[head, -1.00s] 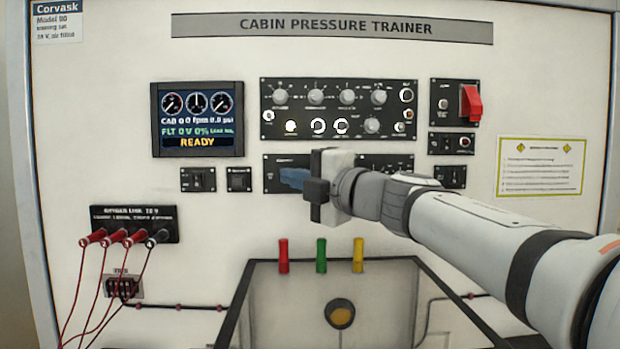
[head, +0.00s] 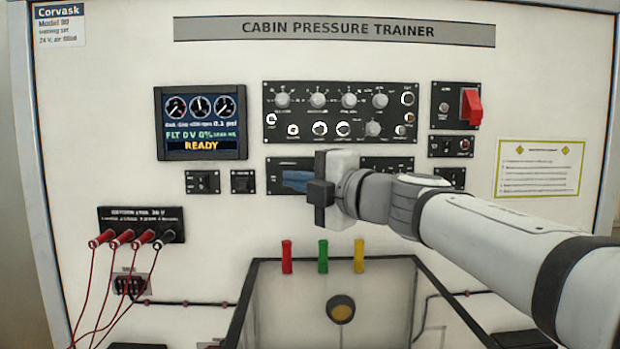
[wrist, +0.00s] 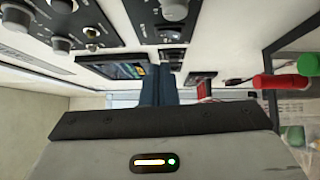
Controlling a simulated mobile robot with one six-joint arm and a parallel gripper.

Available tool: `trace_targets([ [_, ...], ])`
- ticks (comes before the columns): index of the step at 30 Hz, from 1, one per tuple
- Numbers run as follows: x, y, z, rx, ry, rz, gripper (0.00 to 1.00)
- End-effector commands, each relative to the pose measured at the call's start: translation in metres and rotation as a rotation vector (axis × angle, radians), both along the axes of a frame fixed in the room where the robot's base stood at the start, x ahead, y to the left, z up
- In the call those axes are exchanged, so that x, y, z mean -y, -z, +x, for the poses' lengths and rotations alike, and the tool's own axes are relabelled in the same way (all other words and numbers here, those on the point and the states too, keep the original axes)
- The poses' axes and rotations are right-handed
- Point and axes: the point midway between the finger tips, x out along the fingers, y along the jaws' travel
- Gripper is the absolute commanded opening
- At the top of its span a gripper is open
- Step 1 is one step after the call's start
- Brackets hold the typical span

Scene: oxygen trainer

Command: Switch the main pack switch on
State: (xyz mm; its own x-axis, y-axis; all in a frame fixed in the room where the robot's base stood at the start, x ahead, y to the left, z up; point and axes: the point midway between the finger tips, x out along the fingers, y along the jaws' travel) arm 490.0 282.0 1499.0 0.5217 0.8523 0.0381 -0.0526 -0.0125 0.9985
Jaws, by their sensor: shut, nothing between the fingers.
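Labels on the small switches are too blurred to tell which one is the main pack switch. Two small black switch plates sit under the display: a left one (head: 203,182) and a right one (head: 243,181). At the right are a red guarded switch (head: 471,107), a small switch plate (head: 451,146) below it, and another plate (head: 450,178) lower down. My gripper (head: 296,180) is shut and empty, its blue fingers pointing left in front of a black strip panel it partly hides. The fingers also show in the wrist view (wrist: 160,86).
The display (head: 201,123) reads READY. A knob panel (head: 340,112) is above my gripper. Red, green (head: 323,256) and yellow tubes stand below it on an open bin (head: 240,305). Cables hang from a plug block (head: 140,222) at lower left.

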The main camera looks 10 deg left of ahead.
Motion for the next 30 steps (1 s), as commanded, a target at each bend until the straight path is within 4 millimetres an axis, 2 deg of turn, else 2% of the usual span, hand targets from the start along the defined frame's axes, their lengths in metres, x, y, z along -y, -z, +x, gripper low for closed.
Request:
trace_targets([
  [6,0.045,-0.004,-0.03,0.004,0.004,0.001,0.0],
  [13,0.076,-0.007,-0.049,0.002,0.002,0.0,0.0],
  [18,0.085,-0.008,-0.055,0.001,-0.001,-0.001,0.0],
  [30,0.086,-0.008,-0.057,0.001,-0.003,-0.001,0.0],
])
